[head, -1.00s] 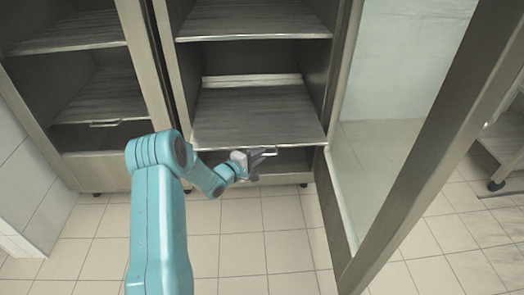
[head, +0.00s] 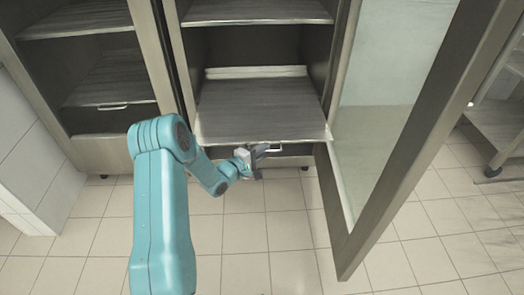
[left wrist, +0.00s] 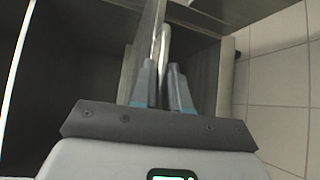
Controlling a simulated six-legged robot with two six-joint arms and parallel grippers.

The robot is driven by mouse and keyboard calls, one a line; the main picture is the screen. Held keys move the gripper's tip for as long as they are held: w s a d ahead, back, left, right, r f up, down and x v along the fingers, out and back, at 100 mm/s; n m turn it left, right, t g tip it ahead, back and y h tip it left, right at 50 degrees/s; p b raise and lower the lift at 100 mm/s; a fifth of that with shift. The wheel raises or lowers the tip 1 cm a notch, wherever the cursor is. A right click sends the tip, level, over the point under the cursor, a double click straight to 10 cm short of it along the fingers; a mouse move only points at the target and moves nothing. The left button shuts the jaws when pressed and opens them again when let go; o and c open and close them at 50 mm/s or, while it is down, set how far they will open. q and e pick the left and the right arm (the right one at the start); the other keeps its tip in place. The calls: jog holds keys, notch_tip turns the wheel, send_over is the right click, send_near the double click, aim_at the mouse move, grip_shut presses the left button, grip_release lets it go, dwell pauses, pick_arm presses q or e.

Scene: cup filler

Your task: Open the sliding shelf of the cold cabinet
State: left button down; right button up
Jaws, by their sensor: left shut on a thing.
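The sliding shelf (head: 262,118) is a grey metal plate low in the open middle cabinet (head: 178,60). Its front edge sticks out past the cabinet's side posts, so it is partly pulled out. A thin handle (head: 272,149) sits at the middle of that front edge. My left gripper (head: 256,158) is shut on the handle from the front. In the left wrist view the handle's rod (left wrist: 162,42) runs down between the two fingers (left wrist: 164,82), next to the shelf's edge. My right gripper is not in view.
The cabinet's glass door (head: 385,125) stands wide open on the right. A fixed upper shelf (head: 258,12) is above. Another cabinet with shelves (head: 105,85) stands on the left, and a metal table (head: 497,125) at the far right. The tiled floor (head: 260,235) in front is clear.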

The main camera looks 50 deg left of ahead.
pick_arm(q)
jog(key=shift+a, duration=0.1)
jog(key=c, duration=1.3)
grip_release()
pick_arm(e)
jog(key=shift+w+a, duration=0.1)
pick_arm(q)
jog(key=shift+s+d+r+p, duration=0.3)
jog(key=shift+s+p, duration=0.55)
jog(key=shift+s, duration=1.85)
jog(key=shift+s+d+r+p, duration=0.1)
jog(key=shift+s+r+p, duration=0.55)
jog(key=shift+s, duration=2)
jog(key=shift+s+d+r+p, duration=0.2)
jog(key=shift+s+p, duration=0.85)
jog(key=shift+s, duration=1.65)
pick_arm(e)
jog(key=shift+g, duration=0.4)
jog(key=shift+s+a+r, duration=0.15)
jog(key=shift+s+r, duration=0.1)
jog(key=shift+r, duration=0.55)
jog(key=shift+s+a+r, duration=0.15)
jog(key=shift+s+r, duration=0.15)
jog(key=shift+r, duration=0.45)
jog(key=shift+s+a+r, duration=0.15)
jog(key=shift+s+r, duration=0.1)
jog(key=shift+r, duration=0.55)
